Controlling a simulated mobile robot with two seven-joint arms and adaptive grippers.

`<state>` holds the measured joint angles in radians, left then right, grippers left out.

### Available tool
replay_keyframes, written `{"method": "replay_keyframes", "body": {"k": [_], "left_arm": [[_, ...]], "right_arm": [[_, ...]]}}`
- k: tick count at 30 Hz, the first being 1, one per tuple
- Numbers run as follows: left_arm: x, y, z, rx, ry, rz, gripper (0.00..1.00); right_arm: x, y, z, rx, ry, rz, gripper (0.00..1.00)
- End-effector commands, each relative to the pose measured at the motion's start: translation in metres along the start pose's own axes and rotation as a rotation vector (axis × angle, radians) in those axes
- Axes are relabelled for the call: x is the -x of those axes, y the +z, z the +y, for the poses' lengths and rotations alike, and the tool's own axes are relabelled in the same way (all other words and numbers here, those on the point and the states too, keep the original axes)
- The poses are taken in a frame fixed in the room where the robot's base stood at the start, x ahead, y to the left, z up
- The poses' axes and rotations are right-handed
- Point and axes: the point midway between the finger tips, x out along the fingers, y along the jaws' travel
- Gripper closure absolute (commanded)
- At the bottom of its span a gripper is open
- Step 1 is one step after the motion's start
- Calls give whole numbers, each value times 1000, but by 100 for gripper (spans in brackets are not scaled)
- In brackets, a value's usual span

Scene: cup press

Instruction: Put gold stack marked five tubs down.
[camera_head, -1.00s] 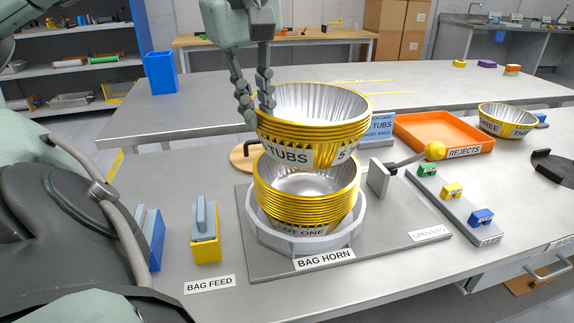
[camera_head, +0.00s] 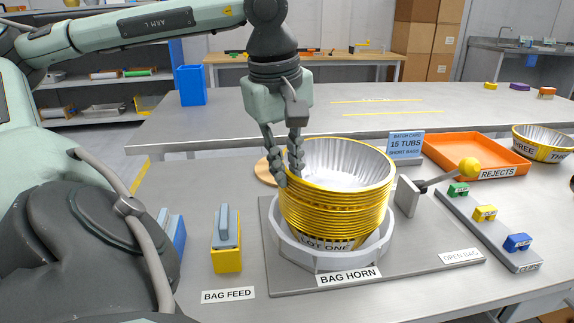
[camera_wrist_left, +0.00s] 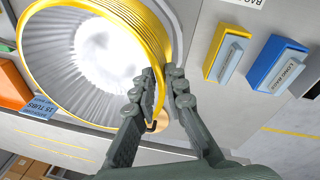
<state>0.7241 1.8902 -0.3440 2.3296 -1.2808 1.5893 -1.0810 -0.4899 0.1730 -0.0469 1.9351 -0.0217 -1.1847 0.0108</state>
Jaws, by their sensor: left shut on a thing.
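The gold stack (camera_head: 335,191) of ribbed silver tubs with yellow rims now sits down in the LOT ONE stack (camera_head: 330,243). Both stand upright as one pile inside the pale ring of the bag horn (camera_head: 285,243). The "5 TUBS" label does not show now. My left gripper (camera_head: 287,178) comes down from above and is shut on the left rim of the upper tubs. In the left wrist view, its fingers (camera_wrist_left: 162,88) pinch the yellow rim (camera_wrist_left: 158,38), one finger inside and one outside. My right gripper is in no view.
A batch card (camera_head: 406,147) reads 15 TUBS, SHORT BAGS. An orange rejects tray (camera_head: 470,152) and a tub marked three (camera_head: 550,148) stand right. Bag feed blocks (camera_head: 227,255) stand left.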

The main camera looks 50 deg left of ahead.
Motion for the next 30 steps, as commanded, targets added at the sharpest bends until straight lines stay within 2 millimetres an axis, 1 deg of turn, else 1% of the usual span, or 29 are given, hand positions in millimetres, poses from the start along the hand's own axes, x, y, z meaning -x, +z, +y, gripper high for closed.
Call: {"method": "replay_keyframes", "body": {"k": [10,11,15,16,23,27,30], "left_arm": [[-5,1,-1,0,0,-1,100],[-5,1,-1,0,-1,-1,87],[-4,1,-1,0,-1,-1,70],[-4,1,-1,0,-1,-1,67],[-4,1,-1,0,-1,-1,67],[-1,0,0,0,-1,-1,67],[7,0,1,0,1,0,67]], "right_arm": [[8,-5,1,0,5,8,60],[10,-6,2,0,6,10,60],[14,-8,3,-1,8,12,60],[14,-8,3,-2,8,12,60],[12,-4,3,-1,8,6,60],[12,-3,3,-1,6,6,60],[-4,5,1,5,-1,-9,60]]}}
